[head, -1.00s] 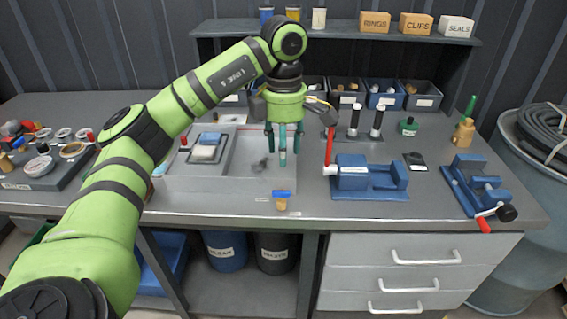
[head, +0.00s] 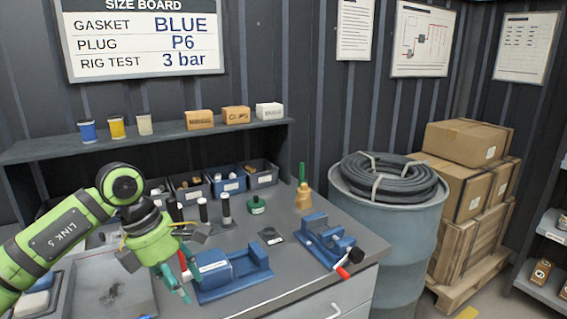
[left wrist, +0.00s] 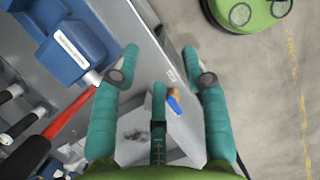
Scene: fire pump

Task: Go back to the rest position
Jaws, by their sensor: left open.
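My left gripper (head: 180,279) is at the lower left of the head view, in front of the left end of the blue vise (head: 235,272). Its teal fingers are spread with nothing between them. In the left wrist view the open fingers (left wrist: 160,66) hang over the bench edge, with the vise (left wrist: 72,50) and its red handle to the left. My right gripper does not show.
A grey tray (head: 92,275) lies left of the gripper. A second blue vise (head: 325,238) with a red-tipped handle stands to the right. A barrel with coiled hose (head: 385,225) stands beyond the bench end. A shelf (head: 175,135) with cups and boxes runs behind.

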